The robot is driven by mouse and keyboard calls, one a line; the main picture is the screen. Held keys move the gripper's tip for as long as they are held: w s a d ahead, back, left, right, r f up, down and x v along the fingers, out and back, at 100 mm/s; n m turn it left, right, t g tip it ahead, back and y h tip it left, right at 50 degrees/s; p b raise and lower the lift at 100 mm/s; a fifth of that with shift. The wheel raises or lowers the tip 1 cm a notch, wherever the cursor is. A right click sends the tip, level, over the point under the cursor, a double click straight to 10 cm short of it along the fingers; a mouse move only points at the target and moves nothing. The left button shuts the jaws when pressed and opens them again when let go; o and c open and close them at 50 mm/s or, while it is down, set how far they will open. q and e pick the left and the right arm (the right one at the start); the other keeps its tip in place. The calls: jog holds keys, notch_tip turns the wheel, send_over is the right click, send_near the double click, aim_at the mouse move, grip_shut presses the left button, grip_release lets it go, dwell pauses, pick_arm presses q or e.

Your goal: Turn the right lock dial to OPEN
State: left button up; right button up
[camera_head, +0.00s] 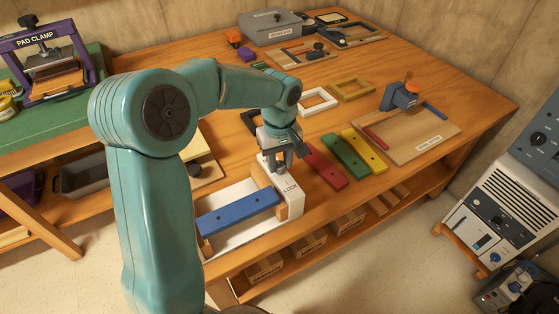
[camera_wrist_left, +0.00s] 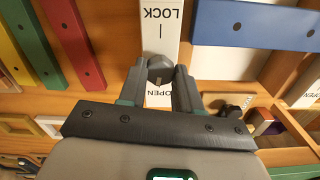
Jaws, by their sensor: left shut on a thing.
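The right lock dial (camera_wrist_left: 160,69) is a small dark grey knob on a white plate (camera_wrist_left: 145,25). In the left wrist view, LOCK is printed above it with a short line mark, and OPEN is on the near side, partly covered by my fingers. My left gripper (camera_head: 278,166) reaches down onto the plate beside the blue bar (camera_head: 238,211). In the left wrist view, my left gripper (camera_wrist_left: 160,78) has its two fingers shut on the dial from either side. I cannot tell which way the dial points. My right gripper is not in view.
Red (camera_head: 326,167), green (camera_head: 346,155) and yellow (camera_head: 364,151) bars lie right of the gripper. Behind stand a white frame (camera_head: 335,100), a yellow frame (camera_head: 352,89) and a board with a blue-handled device (camera_head: 399,97). My left arm hides part of the table.

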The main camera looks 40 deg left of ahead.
aim_at(279, 165)
pick_arm(q)
jog(key=shift+n, duration=0.9)
jog(key=o, duration=1)
jog(key=shift+o, duration=0.2)
jog(key=shift+r, duration=0.15)
notch_tip(279, 165, up, 16)
jog(key=p, duration=0.2)
jog(key=shift+p, duration=0.4)
